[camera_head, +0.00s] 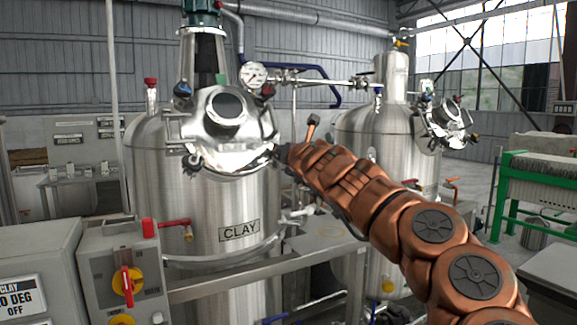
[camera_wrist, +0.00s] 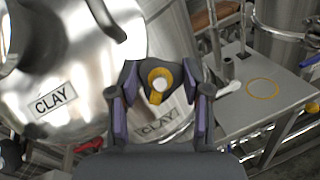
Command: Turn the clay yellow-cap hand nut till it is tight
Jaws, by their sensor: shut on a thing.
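The clay yellow-cap hand nut (camera_wrist: 149,73) is dark with a yellow ring and a pale centre. It sits at the rim of the shiny lid marked CLAY (camera_wrist: 20,85). My gripper (camera_wrist: 160,92) has its purple-padded fingers on both sides of the nut and is shut on it. In the head view my arm reaches to the right side of the clay tank (camera_head: 160,200), at its round manway lid (camera_head: 245,150). The nut and my fingertips are hidden or too small to tell there.
A second steel tank (camera_head: 375,145) with a similar lid stands behind my arm. A pressure gauge (camera_head: 253,75) and pipes are above the clay lid. A control box with a red-and-yellow switch (camera_head: 127,282) is at the front left. A green frame (camera_head: 540,190) stands at right.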

